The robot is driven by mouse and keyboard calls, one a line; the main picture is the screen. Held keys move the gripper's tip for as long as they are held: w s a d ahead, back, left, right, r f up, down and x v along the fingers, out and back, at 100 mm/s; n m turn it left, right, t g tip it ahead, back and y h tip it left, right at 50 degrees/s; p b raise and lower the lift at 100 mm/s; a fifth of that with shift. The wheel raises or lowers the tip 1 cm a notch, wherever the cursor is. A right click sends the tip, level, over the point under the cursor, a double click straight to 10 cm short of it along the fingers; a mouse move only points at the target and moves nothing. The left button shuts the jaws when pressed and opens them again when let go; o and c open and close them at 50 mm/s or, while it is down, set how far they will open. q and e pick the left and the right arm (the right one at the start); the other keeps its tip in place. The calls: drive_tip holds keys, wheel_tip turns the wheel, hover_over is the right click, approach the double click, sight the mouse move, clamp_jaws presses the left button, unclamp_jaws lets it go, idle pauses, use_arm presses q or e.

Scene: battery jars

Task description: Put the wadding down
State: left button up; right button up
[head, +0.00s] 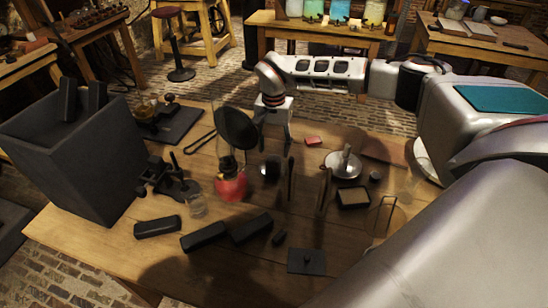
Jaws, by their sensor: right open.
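My right gripper (273,148) points down over the middle of the wooden table (110,245), at the end of my arm from the right. Its jaws are open, and I see nothing held between them. A small dark piece with a pale face (270,168) is just below it; I cannot tell whether they touch. No piece is clearly recognisable as the wadding. A small red block (313,141) lies to the right of the gripper. A glass vessel with red contents (231,186) and a dark round disc (236,128) above it stand to the left. My left gripper is not in view.
A large dark box (75,160) stands at the table's left. Dark bars (204,236) lie along the front. A metal dish (343,164) and a small square tray (353,198) are right of the gripper. Some bare wood shows at the front left.

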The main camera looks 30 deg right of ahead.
sight(274, 157)
wheel_tip(274, 157, up, 6)
drive_tip(key=shift+f, duration=0.1)
idle(0.6)
